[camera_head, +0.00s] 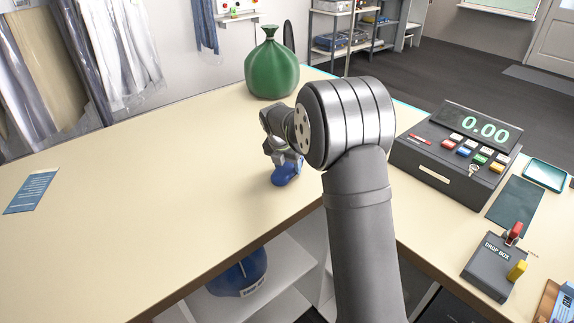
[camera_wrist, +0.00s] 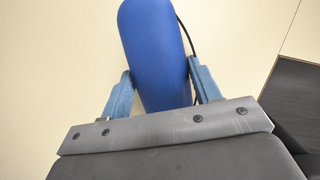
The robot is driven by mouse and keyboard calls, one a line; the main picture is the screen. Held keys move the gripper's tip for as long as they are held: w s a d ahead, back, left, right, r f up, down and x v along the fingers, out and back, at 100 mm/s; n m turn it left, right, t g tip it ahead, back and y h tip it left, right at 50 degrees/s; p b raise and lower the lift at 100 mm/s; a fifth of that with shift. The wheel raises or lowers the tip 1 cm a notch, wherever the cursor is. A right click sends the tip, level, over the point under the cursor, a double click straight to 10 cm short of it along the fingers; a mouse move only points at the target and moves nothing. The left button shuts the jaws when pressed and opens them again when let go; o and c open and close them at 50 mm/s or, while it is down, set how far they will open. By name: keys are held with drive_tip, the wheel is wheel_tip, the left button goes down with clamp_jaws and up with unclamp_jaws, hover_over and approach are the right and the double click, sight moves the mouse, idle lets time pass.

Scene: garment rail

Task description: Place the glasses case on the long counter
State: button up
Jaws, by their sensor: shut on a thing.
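The glasses case is a smooth blue rounded body (camera_wrist: 157,50) between my gripper's two fingers in the wrist view. My gripper (camera_wrist: 162,85) is shut on it, one finger on each side. My arm hides part of the counter.
A green sack-like vase (camera_head: 271,68) stands at the counter's back. A cash register (camera_head: 458,150), a drop box (camera_head: 492,268) and a small tray (camera_head: 545,174) are on the right. A blue leaflet (camera_head: 31,191) lies far left. The left-middle counter is clear.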

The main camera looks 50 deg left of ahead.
drive_tip(key=shift+f, duration=0.1)
drive_tip(key=o, duration=1)
drive_tip(key=v, duration=1.2)
